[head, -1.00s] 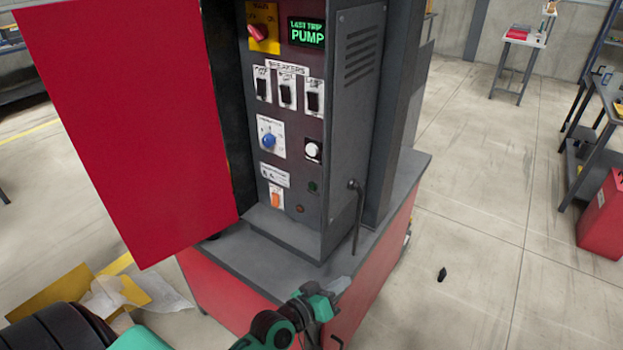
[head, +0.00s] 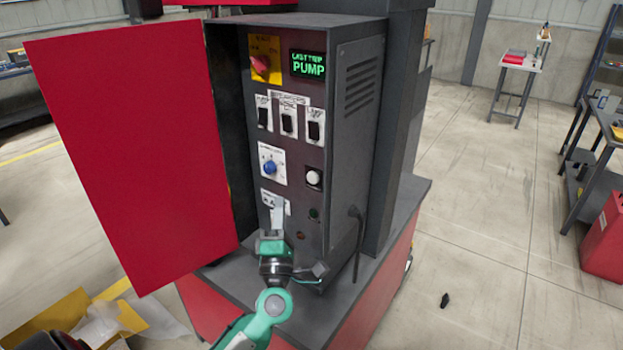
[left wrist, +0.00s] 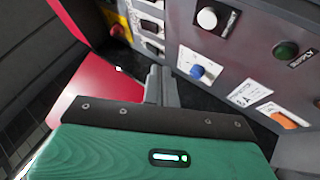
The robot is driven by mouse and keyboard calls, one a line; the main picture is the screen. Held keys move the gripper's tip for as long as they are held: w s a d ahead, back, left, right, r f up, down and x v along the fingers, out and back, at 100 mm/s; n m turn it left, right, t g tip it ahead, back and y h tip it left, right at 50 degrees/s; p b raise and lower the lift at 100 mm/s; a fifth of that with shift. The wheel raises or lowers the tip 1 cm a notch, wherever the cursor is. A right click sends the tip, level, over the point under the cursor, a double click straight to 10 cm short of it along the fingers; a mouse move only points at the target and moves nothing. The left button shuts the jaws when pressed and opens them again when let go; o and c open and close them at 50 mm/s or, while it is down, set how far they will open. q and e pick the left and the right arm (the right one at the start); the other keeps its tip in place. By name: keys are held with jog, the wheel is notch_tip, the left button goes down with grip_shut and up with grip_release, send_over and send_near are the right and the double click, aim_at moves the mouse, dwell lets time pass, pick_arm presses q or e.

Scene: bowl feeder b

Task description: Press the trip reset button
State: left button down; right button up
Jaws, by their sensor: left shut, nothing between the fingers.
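The control panel (head: 286,150) stands on a red and grey cabinet. A white round button (head: 314,177) sits on its lower right, and the wrist view shows it at the top (left wrist: 207,17). A blue knob (head: 270,168) is to its left. An orange rocker shows in the wrist view (left wrist: 285,120); in the head view my gripper hides it. I cannot read which control is labelled trip reset. My left gripper (head: 277,207) is shut and empty, its fingers pointing up in front of the lower panel (left wrist: 158,85). Contact cannot be told. My right gripper is out of view.
The open red door (head: 130,150) stands left of the panel. Three black breaker switches (head: 288,122), a red switch (head: 261,65) on yellow and a green display (head: 308,64) are higher up. A cable (head: 357,240) hangs on the right side.

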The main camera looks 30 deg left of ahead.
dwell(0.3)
pick_arm(q)
jog(key=b, duration=0.2)
send_near(312, 178)
jog(key=w+a+r, duration=0.2)
jog(key=a+r, duration=0.2)
jog(key=shift+w+d+r, duration=0.1)
jog(key=shift+w, duration=0.4)
dwell(0.5)
jog(key=shift+w, duration=0.15)
dwell(0.9)
jog(key=shift+w+p, duration=0.3)
